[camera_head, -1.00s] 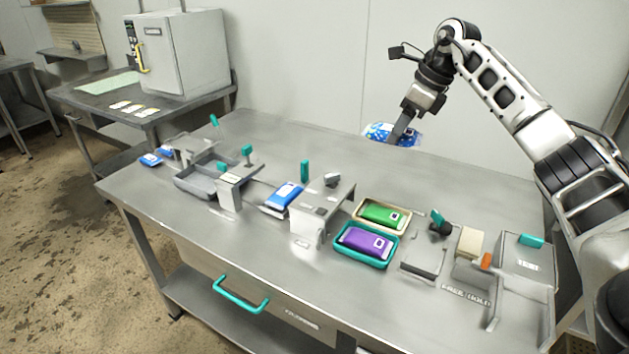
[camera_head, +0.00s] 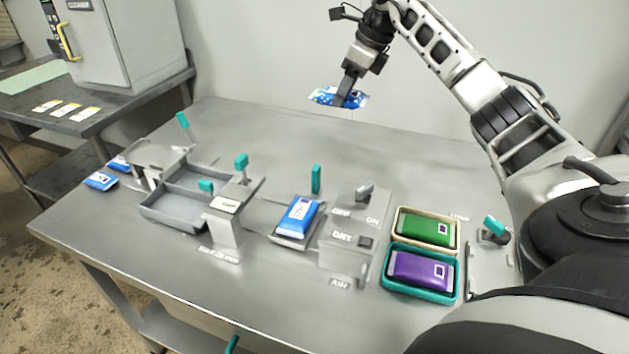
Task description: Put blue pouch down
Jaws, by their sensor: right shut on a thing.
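A blue pouch with white spots (camera_head: 325,95) is held by my right gripper (camera_head: 345,98), which is shut on it. They are at the back of the steel table (camera_head: 270,125), with the pouch up in front of the wall. Another blue pouch (camera_head: 298,215) lies on a small grey plate at the middle of the table. Two more blue pouches lie at the far left end, one of them (camera_head: 100,181) nearer the edge. My left gripper is not in view.
A grey two-part tray (camera_head: 149,212) is left of centre, beside stations with teal handles. A switch box (camera_head: 342,246) stands right of the middle pouch. A cream tray (camera_head: 457,247) holds a green pouch and a teal tray (camera_head: 420,295) a purple pouch. The back of the table is clear.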

